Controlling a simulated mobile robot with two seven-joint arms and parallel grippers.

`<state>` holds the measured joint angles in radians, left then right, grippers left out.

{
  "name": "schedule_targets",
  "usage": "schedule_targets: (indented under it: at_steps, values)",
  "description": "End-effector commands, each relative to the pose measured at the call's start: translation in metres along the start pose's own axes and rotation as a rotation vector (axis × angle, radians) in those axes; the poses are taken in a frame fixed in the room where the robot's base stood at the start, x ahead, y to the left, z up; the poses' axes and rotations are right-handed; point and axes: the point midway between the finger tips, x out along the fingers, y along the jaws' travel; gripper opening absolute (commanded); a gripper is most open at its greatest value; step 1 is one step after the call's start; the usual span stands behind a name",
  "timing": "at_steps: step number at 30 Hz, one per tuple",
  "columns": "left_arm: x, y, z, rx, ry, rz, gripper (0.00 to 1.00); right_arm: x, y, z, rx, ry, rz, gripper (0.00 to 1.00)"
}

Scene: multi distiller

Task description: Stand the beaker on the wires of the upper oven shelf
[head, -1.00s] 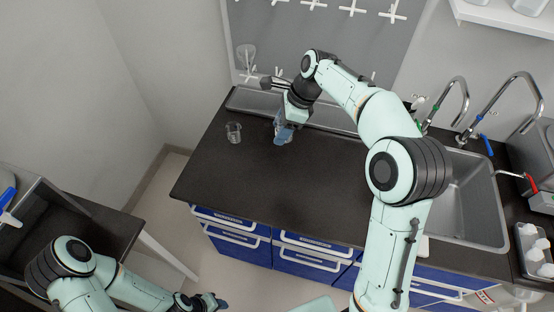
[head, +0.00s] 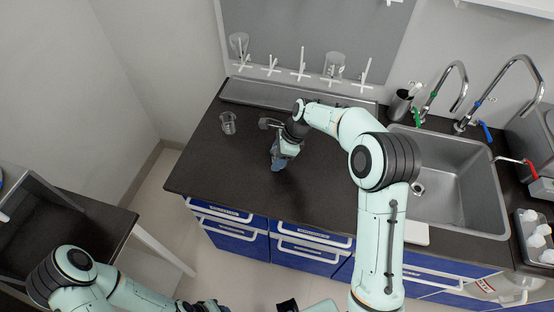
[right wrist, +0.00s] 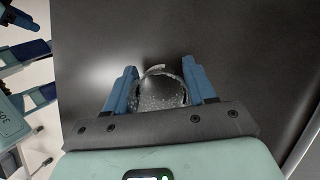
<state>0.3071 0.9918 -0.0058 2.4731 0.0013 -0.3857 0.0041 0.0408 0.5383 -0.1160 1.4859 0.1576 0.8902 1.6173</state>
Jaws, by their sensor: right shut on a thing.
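My right gripper (head: 279,163) is over the black counter in the head view, its blue fingers pointing down. In the right wrist view it is shut on a clear glass beaker (right wrist: 163,94), which sits between the two blue fingers. The held beaker is mostly hidden by the gripper in the head view. I cannot tell whether it touches the counter. My left gripper (head: 204,305) is cut off at the bottom edge of the head view, and its jaws do not show clearly. The upper oven shelf cannot be made out.
Another clear beaker (head: 228,123) stands on the counter (head: 240,175), left of my right gripper. A grey trough (head: 250,93) and a peg board (head: 310,40) with glassware are behind. A sink (head: 450,190) with taps is right. A grey metal box (head: 38,205) stands at far left.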

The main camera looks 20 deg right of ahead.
Motion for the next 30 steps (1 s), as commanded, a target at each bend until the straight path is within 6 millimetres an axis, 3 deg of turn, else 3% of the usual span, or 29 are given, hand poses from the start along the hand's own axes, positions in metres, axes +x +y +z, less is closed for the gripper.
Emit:
schedule_targets:
  at_steps: [3,14,15,17,26,30]
  values:
    - [0.003,-0.002,0.002,-0.001,-0.002,-0.001,0.43,0.015,0.001,-0.006,0.001,0.000,0.003,0.25]
    - [0.003,-0.002,0.002,-0.001,-0.002,-0.001,0.43,0.018,0.001,-0.007,0.000,-0.001,0.001,0.25]
    - [0.003,-0.002,0.002,-0.001,-0.002,-0.001,0.43,0.019,0.001,-0.007,0.000,-0.001,0.001,0.58]
    - [0.003,-0.002,0.002,-0.001,-0.002,-0.001,0.43,0.018,0.000,-0.007,0.000,-0.001,0.001,0.77]
    - [0.003,-0.002,0.002,-0.001,-0.002,-0.001,0.43,0.018,0.000,-0.007,0.000,-0.001,0.000,0.80]
    - [0.001,-0.001,0.001,0.000,-0.001,0.000,0.43,0.007,-0.001,-0.005,0.000,-0.001,-0.003,0.80]
